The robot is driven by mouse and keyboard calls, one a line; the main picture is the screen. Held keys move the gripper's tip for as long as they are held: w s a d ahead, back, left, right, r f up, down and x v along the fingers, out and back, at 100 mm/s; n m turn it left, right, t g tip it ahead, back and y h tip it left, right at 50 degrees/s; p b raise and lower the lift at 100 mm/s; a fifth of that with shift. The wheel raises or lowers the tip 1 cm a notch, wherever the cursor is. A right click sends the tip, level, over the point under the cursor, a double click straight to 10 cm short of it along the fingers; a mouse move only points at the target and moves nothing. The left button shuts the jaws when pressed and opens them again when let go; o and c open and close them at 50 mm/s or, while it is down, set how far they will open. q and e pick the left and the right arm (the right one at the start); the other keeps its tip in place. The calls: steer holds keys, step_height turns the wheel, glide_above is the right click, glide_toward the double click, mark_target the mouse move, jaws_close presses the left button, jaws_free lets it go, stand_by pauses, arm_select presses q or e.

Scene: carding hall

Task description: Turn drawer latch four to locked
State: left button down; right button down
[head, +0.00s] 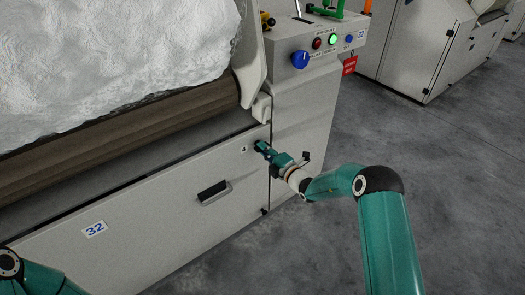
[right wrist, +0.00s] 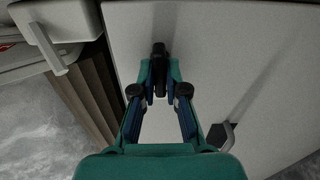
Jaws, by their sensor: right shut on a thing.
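The pale grey drawer front (head: 150,222) has a small label 4 (head: 243,149) near its upper right corner. My right gripper (head: 262,147) is at the drawer just right of this label. In the right wrist view its fingers (right wrist: 158,92) are closed on the dark latch (right wrist: 159,52), which stands out from the drawer face. The gripper hides the latch in the head view, and I cannot read a lock marking or which way the latch is turned. My left arm shows at the bottom left corner of the head view; its gripper is out of frame.
A control panel with a blue knob (head: 299,59) stands behind. Grey floor (head: 430,150) is clear at the right.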

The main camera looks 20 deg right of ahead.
steer(key=shift+f+n, duration=0.2)
steer(key=shift+n, duration=0.1)
steer(key=n+b, duration=0.3)
steer(key=n, duration=1.4)
steer(key=shift+d+f, duration=0.1)
stand_by(0.4)
steer(key=c, duration=1.2)
jaws_free()
steer(key=shift+s+r, duration=0.1)
steer(key=shift+r, duration=0.1)
